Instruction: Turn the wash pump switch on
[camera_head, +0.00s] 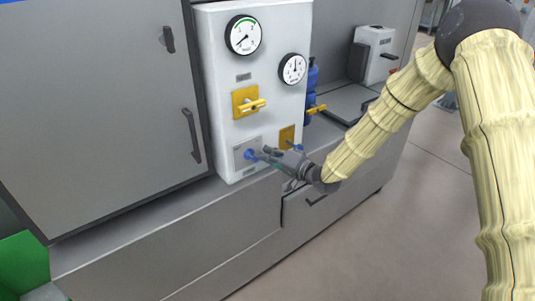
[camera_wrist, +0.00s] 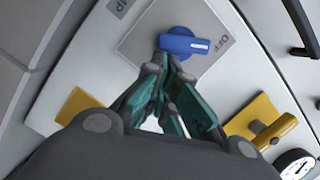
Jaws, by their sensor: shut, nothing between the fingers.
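The wash pump switch is a blue rotary knob (camera_wrist: 180,42) on a square grey plate (camera_wrist: 137,42). Its white mark points right, toward the word OFF on the plate. In the head view the knob (camera_head: 249,155) sits low on the white panel (camera_head: 222,100). A label ending in "MP" is partly cut off at the top of the wrist view. My gripper (camera_wrist: 170,62) is shut and empty, its fingertips right at the knob's near edge. I cannot tell whether they touch it. In the head view my gripper (camera_head: 268,154) reaches the knob from the right.
A yellow plate with a yellow handle (camera_head: 248,103) is above the knob, and another yellow plate (camera_head: 287,137) is to its right. Two gauges (camera_head: 244,35) are higher on the panel. A grey ledge (camera_head: 150,225) runs below. The floor at right is clear.

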